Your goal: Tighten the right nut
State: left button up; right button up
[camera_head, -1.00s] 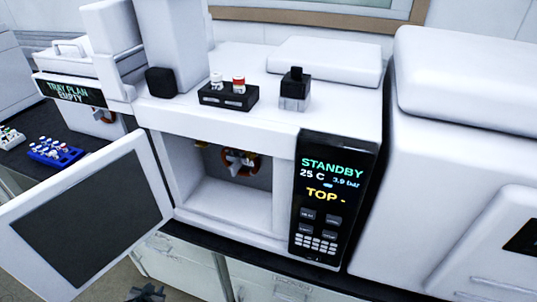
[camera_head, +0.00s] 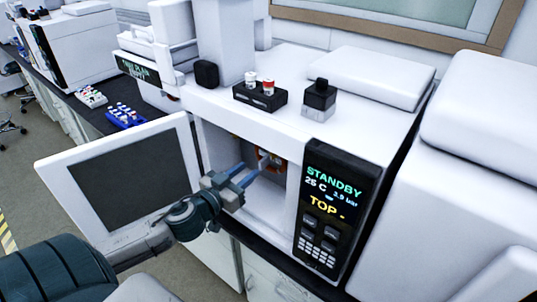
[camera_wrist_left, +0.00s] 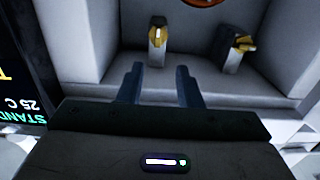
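My left gripper (camera_head: 249,173) reaches in from the left to the open front of the white oven compartment (camera_head: 276,209). Its two blue fingers are apart with nothing between them. In the left wrist view the open fingers (camera_wrist_left: 160,82) point toward two brass-coloured nuts on pale fittings. One nut (camera_wrist_left: 157,36) is nearly in line with the gap between the fingers, on the display's side, and stands beyond the fingertips. The other nut (camera_wrist_left: 242,43) is farther from the display and looks tilted. In the head view the nuts are too small or hidden to tell apart. My right gripper is not in view.
The open door (camera_head: 130,180) stands left of the compartment, close to my left arm. A display panel (camera_head: 333,205) reading STANDBY and TOP borders it on the right.

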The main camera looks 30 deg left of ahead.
pick_arm(q)
jog(key=w+d+p, duration=0.1)
jog(key=w+p, duration=0.1)
jog(key=w, duration=0.7)
jog(key=shift+w, duration=0.1)
jog(key=shift+c, duration=0.2)
grip_shut()
